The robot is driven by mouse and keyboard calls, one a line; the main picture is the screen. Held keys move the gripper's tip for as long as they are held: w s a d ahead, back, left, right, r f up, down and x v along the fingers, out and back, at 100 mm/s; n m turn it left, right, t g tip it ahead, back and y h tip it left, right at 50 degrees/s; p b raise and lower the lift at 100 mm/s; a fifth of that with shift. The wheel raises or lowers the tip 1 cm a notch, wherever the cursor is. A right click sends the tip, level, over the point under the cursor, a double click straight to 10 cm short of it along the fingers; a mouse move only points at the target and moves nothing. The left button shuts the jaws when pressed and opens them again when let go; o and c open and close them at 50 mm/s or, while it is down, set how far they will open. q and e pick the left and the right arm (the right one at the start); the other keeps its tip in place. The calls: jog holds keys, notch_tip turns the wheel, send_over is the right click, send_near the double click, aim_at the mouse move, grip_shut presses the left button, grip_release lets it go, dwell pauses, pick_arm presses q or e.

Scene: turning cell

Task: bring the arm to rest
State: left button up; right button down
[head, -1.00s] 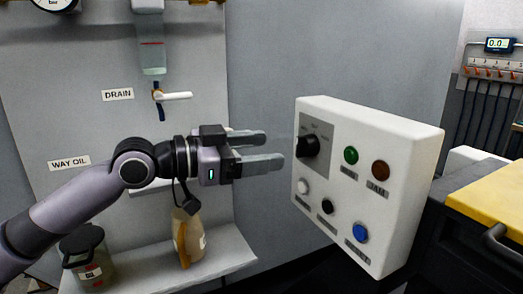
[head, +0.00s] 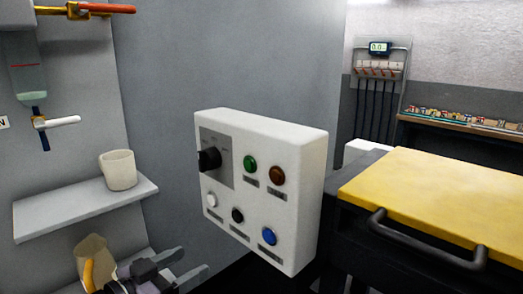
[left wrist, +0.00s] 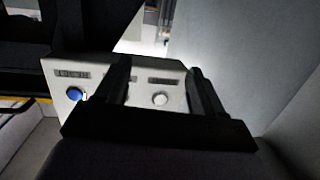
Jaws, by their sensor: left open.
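My left gripper (head: 194,260) is low at the bottom left of the head view. It is open and empty, with its two fingers apart and pointing right. It is below and left of the white control box (head: 262,185), apart from it. In the left wrist view the two dark fingers (left wrist: 160,72) stand apart in front of the box's button face (left wrist: 142,92), with a white button between them and a blue button to the left. Most of my left arm is outside the head view. My right gripper is not seen.
The box carries a black knob (head: 209,160) and several coloured buttons. A white mug (head: 118,170) stands on a grey shelf (head: 80,211) at left. A tan container (head: 94,257) is beside my gripper. A yellow-topped bench (head: 440,195) with a black handle is at right.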

pick_arm(q)
jog(key=s+a+f+n+g+y, duration=0.1)
jog(key=s+f+y, duration=0.3)
jog(key=s+f, duration=0.6)
jog(key=s+a+f+n+g+y+p, duration=0.1)
jog(key=s+a+f+n+y, duration=0.2)
jog(key=s+f, duration=0.8)
notch_tip(320, 180, down, 5)
jog(key=shift+s+a+f+n+g+y, duration=0.15)
jog(key=shift+a+n+g+y, duration=0.2)
jog(key=shift+a+n, duration=0.3)
